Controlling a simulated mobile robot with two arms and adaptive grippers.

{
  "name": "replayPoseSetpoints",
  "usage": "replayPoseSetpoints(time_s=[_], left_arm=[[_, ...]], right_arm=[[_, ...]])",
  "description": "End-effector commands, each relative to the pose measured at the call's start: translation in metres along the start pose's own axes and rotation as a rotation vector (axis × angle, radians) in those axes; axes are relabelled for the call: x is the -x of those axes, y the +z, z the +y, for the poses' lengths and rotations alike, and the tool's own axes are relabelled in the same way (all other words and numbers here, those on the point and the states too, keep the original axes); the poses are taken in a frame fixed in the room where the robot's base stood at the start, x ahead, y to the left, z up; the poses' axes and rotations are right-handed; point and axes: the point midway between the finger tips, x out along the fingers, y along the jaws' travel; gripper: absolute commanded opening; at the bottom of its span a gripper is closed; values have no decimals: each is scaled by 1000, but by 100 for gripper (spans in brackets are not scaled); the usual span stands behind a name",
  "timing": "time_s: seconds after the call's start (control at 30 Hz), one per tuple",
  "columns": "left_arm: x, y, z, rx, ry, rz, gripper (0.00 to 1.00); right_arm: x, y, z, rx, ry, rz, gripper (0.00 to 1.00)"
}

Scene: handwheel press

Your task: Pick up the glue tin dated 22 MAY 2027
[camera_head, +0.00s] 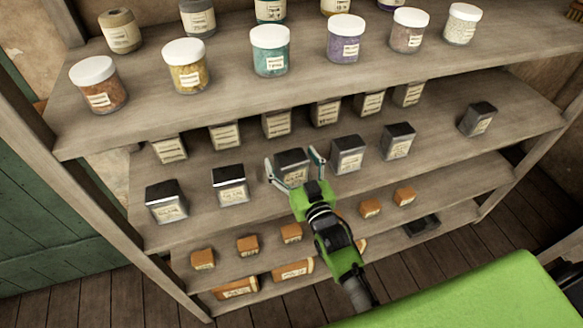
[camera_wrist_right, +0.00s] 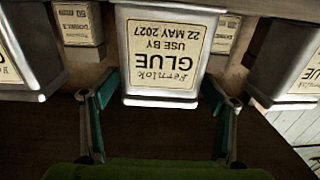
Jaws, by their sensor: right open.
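The glue tin (camera_wrist_right: 166,58) with the label reading "USE BY 22 MAY 2027" is grey metal and appears upside down in the right wrist view. In the head view it is the tin with a dark top (camera_head: 292,163) on the middle shelf. My right gripper (camera_head: 296,168) is open, with one finger to each side of the tin. In the right wrist view the fingers of the gripper (camera_wrist_right: 160,110) stand apart at the tin's near end. I cannot tell whether they touch it. My left gripper is not in view.
Similar tins stand left (camera_head: 230,185) and right (camera_head: 348,154) on the same shelf (camera_head: 440,150), with smaller boxes (camera_head: 277,123) behind. Jars with white lids (camera_head: 270,50) stand on the shelf above. Small orange boxes (camera_head: 291,232) sit on the shelf below.

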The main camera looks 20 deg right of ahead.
Motion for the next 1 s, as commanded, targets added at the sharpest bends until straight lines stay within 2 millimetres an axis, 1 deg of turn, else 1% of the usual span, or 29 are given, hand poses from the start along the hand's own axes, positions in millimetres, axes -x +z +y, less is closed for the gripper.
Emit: replayPoseSetpoints(time_s=[0.03, 0.07, 0.1, 0.17, 0.2, 0.23, 0.27, 0.57, 0.7, 0.8, 0.9, 1.0], left_arm=[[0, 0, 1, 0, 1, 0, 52], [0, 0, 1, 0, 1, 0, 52], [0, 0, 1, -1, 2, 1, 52], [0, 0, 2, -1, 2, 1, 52], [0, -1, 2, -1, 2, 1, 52], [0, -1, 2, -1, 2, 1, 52], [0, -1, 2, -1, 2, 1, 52], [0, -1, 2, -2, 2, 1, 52], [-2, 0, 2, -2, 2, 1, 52], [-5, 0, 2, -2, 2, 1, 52], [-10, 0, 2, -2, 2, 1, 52], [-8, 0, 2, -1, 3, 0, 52]], right_arm=[[0, 0, 0, 0, 0, 0, 71], [0, 0, 0, 0, 0, 0, 63], [0, 0, 0, 0, 0, 0, 52], [0, 0, 0, 0, 0, 0, 37], [0, 0, 0, 0, 0, 0, 27], [0, 0, 0, 0, 0, 0, 22], [0, -3, 0, 0, 0, 6, 22], [0, -4, 0, 0, 0, 7, 22], [0, -10, 0, 0, 0, 7, 22], [0, -20, 0, 0, -1, 9, 22], [0, -36, 0, 0, -1, 11, 22], [14, -53, 10, 4, -1, 9, 22]])
